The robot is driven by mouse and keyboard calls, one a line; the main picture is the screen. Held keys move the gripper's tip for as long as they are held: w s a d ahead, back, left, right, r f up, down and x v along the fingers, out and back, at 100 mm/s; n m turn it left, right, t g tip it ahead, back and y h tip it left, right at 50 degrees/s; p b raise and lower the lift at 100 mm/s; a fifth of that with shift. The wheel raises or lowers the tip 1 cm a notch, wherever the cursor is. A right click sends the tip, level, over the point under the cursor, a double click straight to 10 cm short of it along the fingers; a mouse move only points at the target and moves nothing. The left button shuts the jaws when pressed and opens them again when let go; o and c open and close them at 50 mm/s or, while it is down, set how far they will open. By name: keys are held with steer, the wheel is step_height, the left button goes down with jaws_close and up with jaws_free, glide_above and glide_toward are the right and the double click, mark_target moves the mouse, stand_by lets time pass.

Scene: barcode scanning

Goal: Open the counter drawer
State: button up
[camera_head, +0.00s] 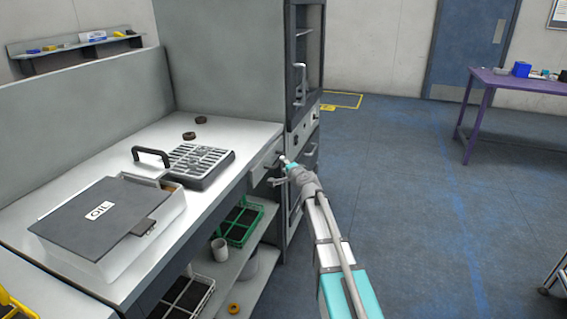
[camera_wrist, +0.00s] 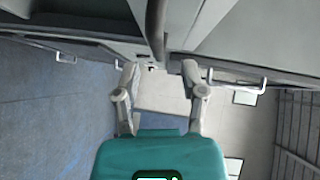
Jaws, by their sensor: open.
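The counter drawer (camera_head: 262,167) is a light grey front under the right end of the white worktop. It looks shut in the head view. My gripper (camera_head: 283,164) is at the drawer front, and it hides most of the handle there. In the wrist view my gripper (camera_wrist: 160,68) has its two fingers spread apart. A dark curved bar, which looks like the drawer handle (camera_wrist: 156,28), stands in line with the gap between the fingertips. I cannot tell whether the fingers touch it.
A tall grey cabinet (camera_head: 302,75) with handles stands just beyond the drawer. On the worktop are an OIL box (camera_head: 100,212) and a grey rack (camera_head: 200,163). A shelf below holds a green basket (camera_head: 240,222).

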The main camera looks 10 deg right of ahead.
mark_target(280, 161)
steer(key=shift+x, duration=2.35)
jaws_close()
